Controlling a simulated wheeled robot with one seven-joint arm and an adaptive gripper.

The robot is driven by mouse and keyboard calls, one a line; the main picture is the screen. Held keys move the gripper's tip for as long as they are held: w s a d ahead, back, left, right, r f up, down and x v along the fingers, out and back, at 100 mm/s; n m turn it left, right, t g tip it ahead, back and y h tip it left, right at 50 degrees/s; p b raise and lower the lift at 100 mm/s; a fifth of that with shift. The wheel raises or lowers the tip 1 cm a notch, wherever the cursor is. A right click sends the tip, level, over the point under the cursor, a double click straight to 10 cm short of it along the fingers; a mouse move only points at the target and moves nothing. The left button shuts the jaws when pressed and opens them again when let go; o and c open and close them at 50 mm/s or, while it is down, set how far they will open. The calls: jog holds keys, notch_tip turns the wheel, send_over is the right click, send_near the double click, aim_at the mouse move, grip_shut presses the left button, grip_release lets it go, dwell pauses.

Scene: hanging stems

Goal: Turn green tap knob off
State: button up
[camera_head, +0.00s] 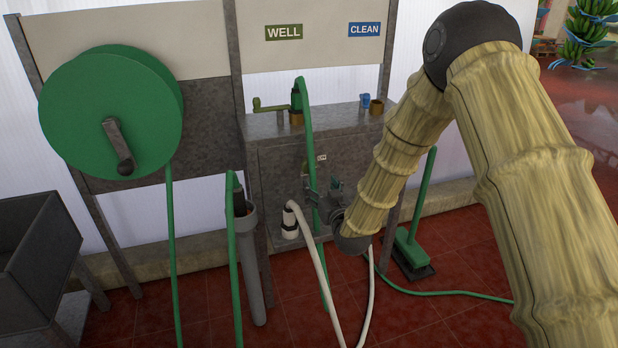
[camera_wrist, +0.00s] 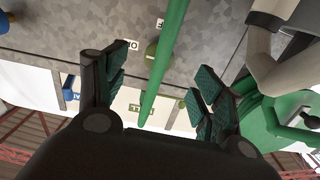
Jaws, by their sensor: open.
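The green tap knob (camera_wrist: 151,52) is a small olive knob on the grey metal cabinet front, seen upside down in the wrist view. A green hose (camera_wrist: 166,62) passes close by the knob and covers part of the panel there. My gripper (camera_wrist: 158,88) is open, with its dark ribbed fingers on either side of the hose and apart from the knob. In the head view my gripper (camera_head: 337,192) is in front of the cabinet (camera_head: 275,165); I cannot make out the knob clearly there.
A green hose reel (camera_head: 100,115) hangs at left. A white hose (camera_head: 318,255) loops below the cabinet. An olive lever (camera_head: 268,105) and a blue knob (camera_head: 365,100) are on the cabinet top. A green broom (camera_head: 412,245) stands at right. A grey sink (camera_head: 35,260) is at lower left.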

aim_at(310, 169)
jog(key=x, duration=1.1)
jog(key=shift+w+a+r, duration=0.1)
jog(key=shift+r, duration=0.25)
jog(key=c, duration=1)
